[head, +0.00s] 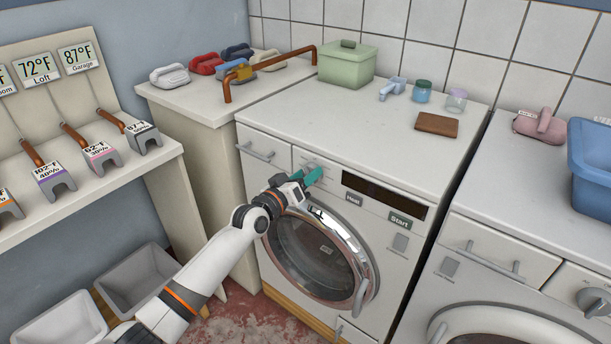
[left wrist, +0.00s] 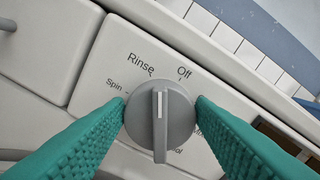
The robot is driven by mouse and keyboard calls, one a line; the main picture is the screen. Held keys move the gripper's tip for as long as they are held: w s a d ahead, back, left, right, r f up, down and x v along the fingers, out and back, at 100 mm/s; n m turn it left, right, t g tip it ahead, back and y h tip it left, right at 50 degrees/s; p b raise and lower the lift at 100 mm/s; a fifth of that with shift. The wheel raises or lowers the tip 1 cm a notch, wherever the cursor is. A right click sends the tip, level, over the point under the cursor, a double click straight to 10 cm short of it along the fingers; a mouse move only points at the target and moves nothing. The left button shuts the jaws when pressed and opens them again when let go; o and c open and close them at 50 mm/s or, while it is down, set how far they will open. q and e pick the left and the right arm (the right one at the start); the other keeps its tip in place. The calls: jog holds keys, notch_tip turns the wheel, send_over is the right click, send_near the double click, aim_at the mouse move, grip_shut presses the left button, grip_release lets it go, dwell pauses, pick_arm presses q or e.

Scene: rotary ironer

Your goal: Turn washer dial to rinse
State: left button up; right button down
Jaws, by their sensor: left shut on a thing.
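The washer dial (left wrist: 160,122) is a round grey knob with a raised grip bar and a white pointer mark. In the left wrist view the mark points up between the labels Rinse (left wrist: 140,63) and Off (left wrist: 184,72), nearer Rinse. Spin (left wrist: 113,85) is at the left; lower labels are partly hidden by the knob and fingers. My left gripper (head: 314,175), with teal fingers, is shut on the dial, one finger at each side. In the head view it is at the front panel of the washer (head: 375,118), mostly covering the dial. My right gripper is not in view.
The dark display (head: 384,195) and the Heat and Start buttons (head: 399,221) are right of the dial. A drawer handle (head: 256,153) is to its left, and the round door (head: 310,250) below. A green box (head: 346,64) and a brown block (head: 437,125) sit on top.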

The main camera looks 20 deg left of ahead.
pick_arm(q)
jog(key=shift+n, duration=1.2)
jog(key=o, duration=1)
jog(key=shift+c, duration=0.2)
jog(key=v, duration=1.2)
